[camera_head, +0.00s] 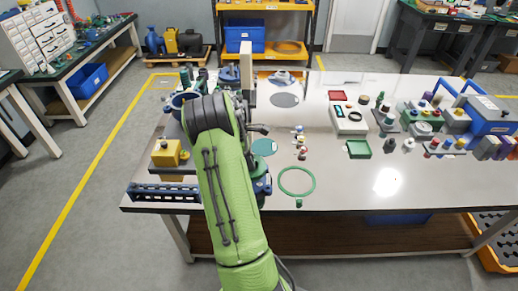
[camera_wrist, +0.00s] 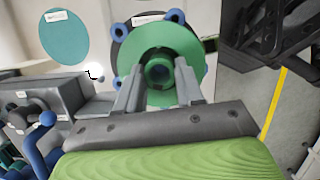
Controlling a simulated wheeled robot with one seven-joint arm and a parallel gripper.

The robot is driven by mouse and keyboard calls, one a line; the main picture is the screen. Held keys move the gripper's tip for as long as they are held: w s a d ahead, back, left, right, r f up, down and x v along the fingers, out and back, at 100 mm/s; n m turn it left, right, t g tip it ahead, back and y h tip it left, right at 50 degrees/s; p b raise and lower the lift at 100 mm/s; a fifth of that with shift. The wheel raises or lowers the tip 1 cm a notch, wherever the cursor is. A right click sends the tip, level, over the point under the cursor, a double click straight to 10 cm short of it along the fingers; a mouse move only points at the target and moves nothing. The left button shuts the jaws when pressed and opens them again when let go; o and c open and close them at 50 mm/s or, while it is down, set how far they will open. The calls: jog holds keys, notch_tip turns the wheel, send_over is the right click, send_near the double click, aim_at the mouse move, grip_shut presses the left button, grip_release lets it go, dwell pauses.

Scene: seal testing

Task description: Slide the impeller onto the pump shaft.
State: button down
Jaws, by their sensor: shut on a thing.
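The green disc-shaped impeller (camera_wrist: 190,55) fills the middle of the wrist view, with a raised round hub at its centre. My gripper (camera_wrist: 158,78) is shut on this hub, one finger on each side. Behind the disc is a dark round pump housing (camera_wrist: 122,32) with blue lugs around its rim. The disc overlaps most of the housing, and the gap between them cannot be judged. The pump shaft cannot be made out.
A teal disc (camera_wrist: 64,38) lies left of the housing. A grey vise-like block (camera_wrist: 60,90) with a blue handle (camera_wrist: 42,135) is close on the left. On the table, a green ring (camera_head: 297,194) lies right of my arm; the front right of the table is clear.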

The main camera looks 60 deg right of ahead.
jog(key=w+a+f+m, duration=0.2)
jog(key=w+a+f, duration=0.1)
jog(key=a, duration=1)
jog(key=w+a+f+m+y, duration=0.1)
jog(key=w+a, duration=0.5)
jog(key=a, duration=0.8)
jog(key=w+a+f+m, duration=0.3)
jog(key=a+f, duration=0.3)
jog(key=a, duration=0.7)
jog(key=shift+w+a+g+y, duration=0.2)
jog(key=shift+w+g+y, duration=0.15)
jog(key=shift+w, duration=0.35)
